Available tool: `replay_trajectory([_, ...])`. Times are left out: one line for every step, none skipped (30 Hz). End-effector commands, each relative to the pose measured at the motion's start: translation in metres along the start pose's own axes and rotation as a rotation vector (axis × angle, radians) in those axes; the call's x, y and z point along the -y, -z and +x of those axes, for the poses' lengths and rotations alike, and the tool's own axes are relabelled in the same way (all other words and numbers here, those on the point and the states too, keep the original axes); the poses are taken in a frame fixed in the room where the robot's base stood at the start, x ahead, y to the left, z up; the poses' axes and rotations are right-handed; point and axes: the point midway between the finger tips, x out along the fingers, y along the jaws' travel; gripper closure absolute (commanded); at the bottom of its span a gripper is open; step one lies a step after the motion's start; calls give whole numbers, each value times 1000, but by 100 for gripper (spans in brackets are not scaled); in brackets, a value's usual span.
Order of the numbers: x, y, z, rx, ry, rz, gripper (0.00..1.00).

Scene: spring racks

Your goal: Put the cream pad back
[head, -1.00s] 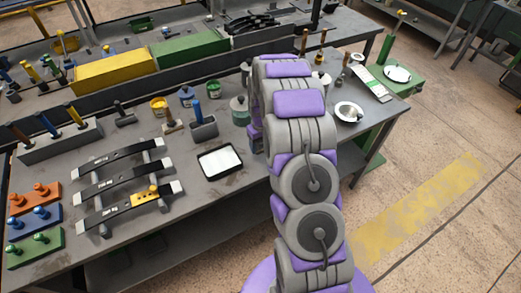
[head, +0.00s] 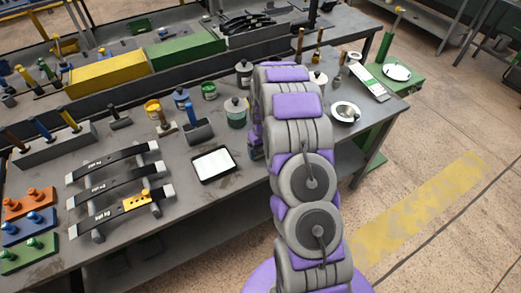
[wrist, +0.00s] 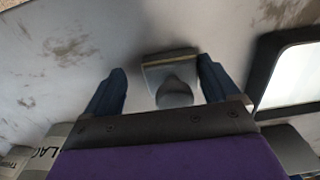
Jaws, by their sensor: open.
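In the wrist view my gripper (wrist: 163,85) is open, its two blue fingers spread apart. Between the fingers is a grey block with a tan strip along its edge and a rounded grey knob (wrist: 172,92). This may be the cream pad, but I cannot tell for sure. The fingers stand on either side of the knob with gaps visible. In the head view my arm hides this block and my fingertips. Another small block with a tan base and upright handle (head: 165,127) stands on the bench, left of the grey holder.
A dark-rimmed white tray (head: 213,165) lies left of my arm; the wrist view shows it close at right (wrist: 290,75). Labelled cans (wrist: 40,155) are at the wrist view's lower left. A grey holder (head: 198,132), a jar (head: 236,113) and dark leaf springs (head: 115,185) stand nearby.

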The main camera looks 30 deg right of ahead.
Motion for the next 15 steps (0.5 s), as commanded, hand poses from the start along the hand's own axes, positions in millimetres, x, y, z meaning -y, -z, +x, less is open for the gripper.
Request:
replay_trajectory([2,0,-2,0,-2,-1,11])
replay_trajectory([3,0,-4,-1,-3,-2,11])
replay_trajectory([5,0,-6,-1,-5,-2,11])
replay_trajectory([5,1,-9,-1,-6,-2,11])
replay_trajectory([6,1,-12,-2,-7,-2,11])
replay_trajectory([8,1,-17,-3,-9,-2,11])
replay_trajectory([9,1,-22,-4,-11,-1,11])
replay_trajectory([10,2,-27,-4,-12,-1,11])
replay_trajectory([10,2,-34,-5,-13,-1,11])
replay_trajectory([11,2,-39,-5,-13,-1,11])
replay_trajectory([11,1,-45,-4,-13,-1,11])
replay_trajectory([10,1,-52,-2,-11,-1,11])
replay_trajectory([9,1,-58,-2,-10,-2,11])
replay_trajectory([8,1,-64,-3,-10,-2,11])
replay_trajectory([6,1,-72,-4,-8,-2,11])
